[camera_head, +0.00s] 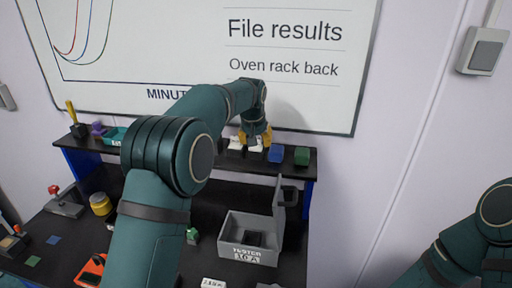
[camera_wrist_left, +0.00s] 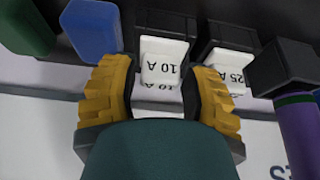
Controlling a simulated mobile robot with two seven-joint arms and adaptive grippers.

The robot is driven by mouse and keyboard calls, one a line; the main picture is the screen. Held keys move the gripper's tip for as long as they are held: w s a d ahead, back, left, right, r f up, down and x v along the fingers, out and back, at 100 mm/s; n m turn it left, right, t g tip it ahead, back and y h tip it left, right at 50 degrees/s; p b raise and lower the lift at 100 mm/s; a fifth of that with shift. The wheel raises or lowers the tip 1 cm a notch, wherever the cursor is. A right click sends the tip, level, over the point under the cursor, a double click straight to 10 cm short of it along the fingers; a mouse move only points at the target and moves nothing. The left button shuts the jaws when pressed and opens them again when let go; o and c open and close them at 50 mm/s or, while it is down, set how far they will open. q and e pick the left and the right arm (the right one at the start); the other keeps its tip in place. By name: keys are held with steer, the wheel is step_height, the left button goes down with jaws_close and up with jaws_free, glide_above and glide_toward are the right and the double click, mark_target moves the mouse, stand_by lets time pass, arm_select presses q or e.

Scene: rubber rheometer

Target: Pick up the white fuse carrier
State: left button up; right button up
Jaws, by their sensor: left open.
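A white fuse carrier marked 10 A (camera_wrist_left: 163,68) sits on the shelf in a black holder, between the yellow fingers of my left gripper (camera_wrist_left: 158,95). The fingers are open on either side of it; I cannot tell whether either touches it. A second white carrier, marked 25 A (camera_wrist_left: 230,72), stands just right of it in the wrist view, beside one finger. In the head view my left gripper (camera_head: 256,136) is over the upper shelf and partly covers the white carriers. My right gripper is out of view; only the right arm shows at lower right.
A blue block (camera_head: 276,154) and a green block (camera_head: 302,156) stand right of the gripper on the shelf (camera_head: 200,165). Below, a grey open box marked TESTER 10 A (camera_head: 236,230) sits on the bench. A whiteboard (camera_head: 200,50) is close behind.

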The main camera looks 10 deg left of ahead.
arm_select(q)
steer(key=shift+s, duration=0.1)
jaws_close()
steer(key=shift+r, duration=0.1)
